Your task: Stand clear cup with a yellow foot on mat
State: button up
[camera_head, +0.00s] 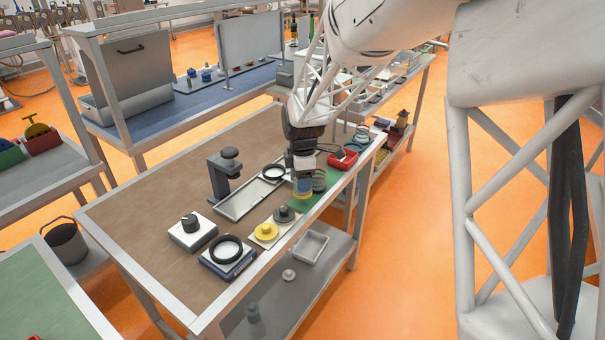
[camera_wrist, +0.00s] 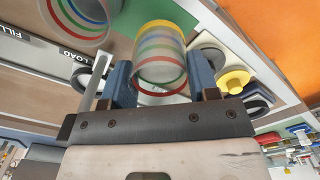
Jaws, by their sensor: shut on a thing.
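A clear cup with a yellow foot (camera_wrist: 160,55) is between the two blue fingers of my gripper (camera_wrist: 160,83) in the wrist view. Its yellow end points away from the gripper and its red-ringed end is close to it. Green and blue bands show through the wall. In the head view my gripper (camera_head: 303,178) holds this cup (camera_head: 303,190) over or at the near edge of the green mat (camera_head: 326,198). I cannot tell whether the foot touches the mat. A second clear cup (camera_head: 319,181) stands beside it, also in the wrist view (camera_wrist: 85,14).
A yellow knobbed weight (camera_head: 266,231) and a grey one (camera_head: 284,214) sit in front of the mat. A metal tray (camera_head: 240,204), black ring (camera_head: 273,172) and dark stand (camera_head: 222,172) are to the left.

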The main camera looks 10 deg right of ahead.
jog(key=shift+f, duration=1.15)
jog(key=shift+f, duration=0.5)
dwell(1.4)
dwell(0.4)
jog(key=o, duration=1.4)
jog(key=shift+r, duration=0.2)
jog(key=shift+r, duration=3.3)
